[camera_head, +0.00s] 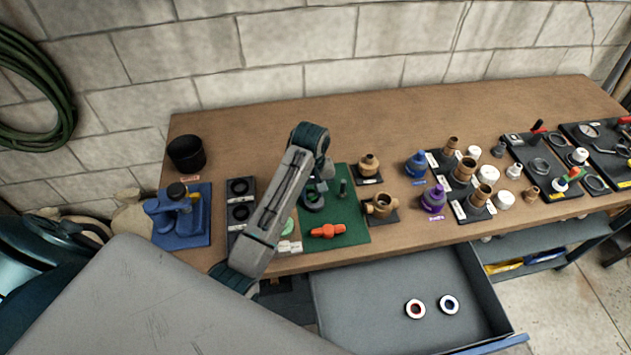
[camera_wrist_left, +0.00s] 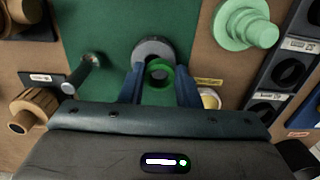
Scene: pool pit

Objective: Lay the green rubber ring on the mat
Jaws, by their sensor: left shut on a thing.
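The green rubber ring (camera_wrist_left: 160,85) is between the two blue fingers of my left gripper (camera_wrist_left: 158,78) in the left wrist view. The gripper is shut on it. The green mat (camera_head: 353,228) lies on the workbench, and it also shows below the gripper in the wrist view (camera_wrist_left: 95,25). A grey round part (camera_wrist_left: 152,46) on the mat lies just beyond the ring in the wrist view; I cannot tell whether they touch. In the head view my left gripper (camera_head: 321,176) is over the mat's back part, and the ring is not clear there. My right gripper is not in view.
An orange valve part (camera_head: 328,231) lies on the mat, and a dark post (camera_head: 343,188) stands there. Brass fittings (camera_head: 380,204) stand right of the mat. A black tray (camera_head: 240,187) and a blue pump (camera_head: 178,207) are left. An open drawer (camera_head: 375,305) juts out in front.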

